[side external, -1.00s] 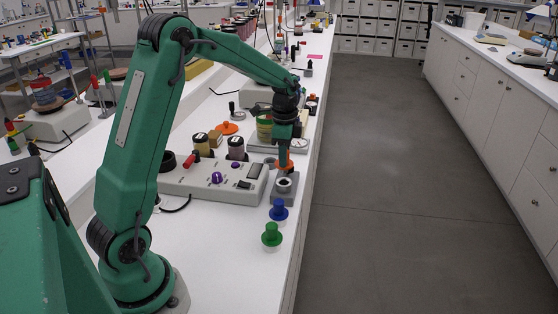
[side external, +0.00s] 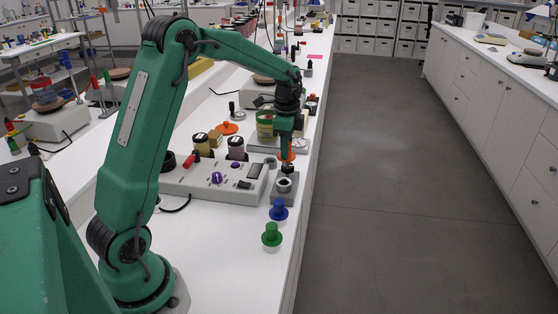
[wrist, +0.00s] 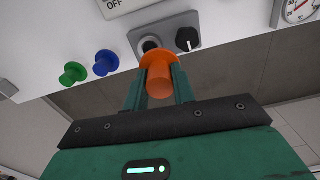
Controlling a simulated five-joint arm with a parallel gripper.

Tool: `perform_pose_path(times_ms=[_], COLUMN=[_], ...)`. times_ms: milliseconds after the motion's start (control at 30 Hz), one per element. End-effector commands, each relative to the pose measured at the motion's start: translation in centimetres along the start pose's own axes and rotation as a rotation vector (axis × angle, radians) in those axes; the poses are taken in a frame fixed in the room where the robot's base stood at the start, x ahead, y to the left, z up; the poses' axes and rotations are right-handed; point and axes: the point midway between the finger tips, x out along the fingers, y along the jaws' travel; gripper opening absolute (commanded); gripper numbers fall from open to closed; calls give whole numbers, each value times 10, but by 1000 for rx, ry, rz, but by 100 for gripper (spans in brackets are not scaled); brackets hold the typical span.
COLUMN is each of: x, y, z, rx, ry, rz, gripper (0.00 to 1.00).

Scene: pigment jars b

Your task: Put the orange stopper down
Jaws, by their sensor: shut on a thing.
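My gripper (side external: 287,151) is shut on the orange stopper (wrist: 157,78), which sits between the two fingers in the wrist view. In the side external view the orange stopper (side external: 289,156) shows at the fingertips, partly covered by them. It is above the far end of a small grey block (side external: 284,194), seemingly in the air. The grey block (wrist: 164,30) has a round socket and a black knob in the wrist view.
A blue stopper (side external: 278,209) and a green stopper (side external: 271,235) stand near the bench edge. A control box (side external: 202,183) with knobs is left of the grey block. Jars, an orange disc (side external: 228,128) and a scale stand behind. White bench (side external: 235,245) is clear in front.

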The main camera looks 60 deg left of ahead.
Motion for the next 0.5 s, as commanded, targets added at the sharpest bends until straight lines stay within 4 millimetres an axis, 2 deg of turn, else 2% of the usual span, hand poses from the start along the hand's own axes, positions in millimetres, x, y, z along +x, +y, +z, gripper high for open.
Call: perform_pose_path(times_ms=[300,500], x=[-5,-6], y=[-41,-56], z=[-2,-1], rx=[151,216], ry=[0,0], rz=[0,1], gripper=[0,0])
